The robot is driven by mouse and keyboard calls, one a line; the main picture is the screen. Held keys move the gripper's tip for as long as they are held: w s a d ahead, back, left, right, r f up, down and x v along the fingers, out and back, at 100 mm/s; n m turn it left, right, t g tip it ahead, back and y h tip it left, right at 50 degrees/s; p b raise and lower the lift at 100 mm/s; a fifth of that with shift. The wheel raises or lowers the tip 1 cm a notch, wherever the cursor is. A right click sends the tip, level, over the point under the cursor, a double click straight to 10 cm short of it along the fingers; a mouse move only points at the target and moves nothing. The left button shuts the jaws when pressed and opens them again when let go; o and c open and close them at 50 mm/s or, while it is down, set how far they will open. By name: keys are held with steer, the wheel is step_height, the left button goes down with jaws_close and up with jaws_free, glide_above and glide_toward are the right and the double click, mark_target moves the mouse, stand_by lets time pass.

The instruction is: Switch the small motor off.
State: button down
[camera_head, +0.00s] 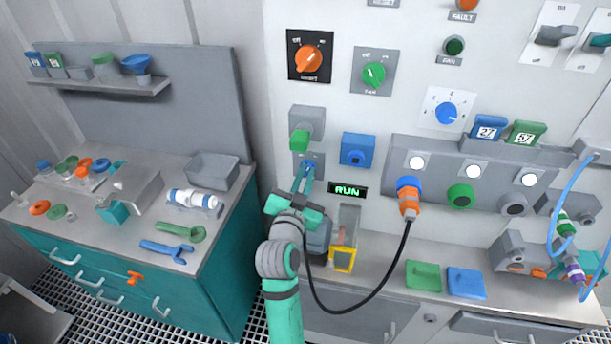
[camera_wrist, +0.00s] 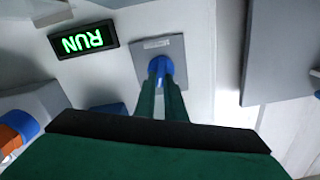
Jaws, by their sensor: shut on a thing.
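My gripper (camera_head: 306,180) is at the panel, with its two fingers closed around a small blue knob (camera_wrist: 161,66). The knob sits on a small grey plate (camera_wrist: 174,49) on the white panel. In the head view the blue knob (camera_head: 309,166) shows just past the fingertips. The knob's exact angle is partly hidden by my fingers. A green-lit RUN display (camera_head: 347,191) is to the right of the plate. It also shows in the wrist view (camera_wrist: 83,40), upside down. I cannot read the plate's label.
A grey box with a green part (camera_head: 300,139) is just above the knob. A blue socket (camera_head: 356,150) is to the right. An orange plug (camera_head: 409,205) with a hanging black cable is further right. A teal workbench (camera_head: 190,296) stands at the left.

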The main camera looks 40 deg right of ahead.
steer(key=shift+w+a+f+n, duration=0.1)
steer(key=shift+n, duration=1.5)
steer(key=shift+w+a+f+n, duration=0.1)
steer(key=shift+n, duration=1.5)
steer(key=shift+w+a+n, duration=0.1)
steer(key=shift+n, duration=1.5)
steer(key=c, duration=1.8)
jaws_free()
steer(key=shift+r, duration=0.1)
steer(key=v, duration=1)
steer(key=shift+s+a, duration=0.25)
steer(key=shift+s, duration=0.1)
